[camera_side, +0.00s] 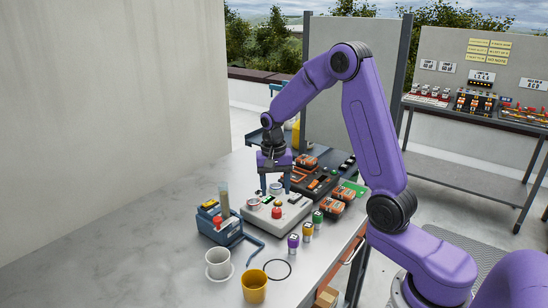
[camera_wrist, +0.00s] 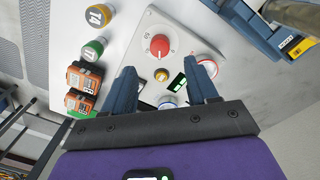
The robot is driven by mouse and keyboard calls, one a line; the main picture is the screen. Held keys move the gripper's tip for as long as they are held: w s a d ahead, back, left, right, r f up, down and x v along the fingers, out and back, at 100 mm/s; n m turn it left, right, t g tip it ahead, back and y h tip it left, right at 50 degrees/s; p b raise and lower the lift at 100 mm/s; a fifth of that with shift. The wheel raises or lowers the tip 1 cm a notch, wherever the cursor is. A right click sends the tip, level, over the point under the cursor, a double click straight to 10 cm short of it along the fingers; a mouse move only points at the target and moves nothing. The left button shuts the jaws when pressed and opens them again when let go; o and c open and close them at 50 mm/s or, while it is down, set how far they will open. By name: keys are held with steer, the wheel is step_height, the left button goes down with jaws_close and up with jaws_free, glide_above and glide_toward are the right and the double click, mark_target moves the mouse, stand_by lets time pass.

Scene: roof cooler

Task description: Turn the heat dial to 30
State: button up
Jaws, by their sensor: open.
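A pale control box (camera_side: 292,217) lies on the table below my gripper (camera_side: 275,191). Its red dial (camera_wrist: 160,45) has a white pointer line and printed marks around it, too small to read surely. The red dial also shows in the side view (camera_side: 277,211). Two silver knobs with coloured rings, one at the right (camera_wrist: 208,66) and one lower down (camera_wrist: 167,103), are on the same face. My gripper (camera_wrist: 161,68) is open and empty above the box; the red dial is just beyond its fingertips. Which dial is labelled heat is unreadable.
Orange-and-black blocks (camera_wrist: 84,77) and round coloured-top pieces (camera_wrist: 92,50) stand beside the box. A blue holder (camera_side: 220,228) is left of it. A white cup (camera_side: 218,262) and yellow cup (camera_side: 254,286) stand in front. The table's left part is clear.

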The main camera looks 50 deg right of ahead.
step_height(320, 180, up, 10)
steer(key=shift+w+a+r, duration=0.15)
steer(key=shift+a+r, duration=0.05)
stand_by(0.3)
steer(key=s+a+f+n, duration=0.1)
steer(key=s+a+n, duration=1)
steer(key=a, duration=0.2)
steer(key=s+f+n, duration=0.2)
steer(key=s+n, duration=0.3)
steer(key=s, duration=0.4)
steer(key=s+a+f+n, duration=0.1)
steer(key=s+n, duration=0.5)
steer(key=s, duration=0.4)
steer(key=shift+a+f+y, duration=0.25)
steer(key=shift+f+y, duration=0.05)
steer(key=shift+f, duration=0.05)
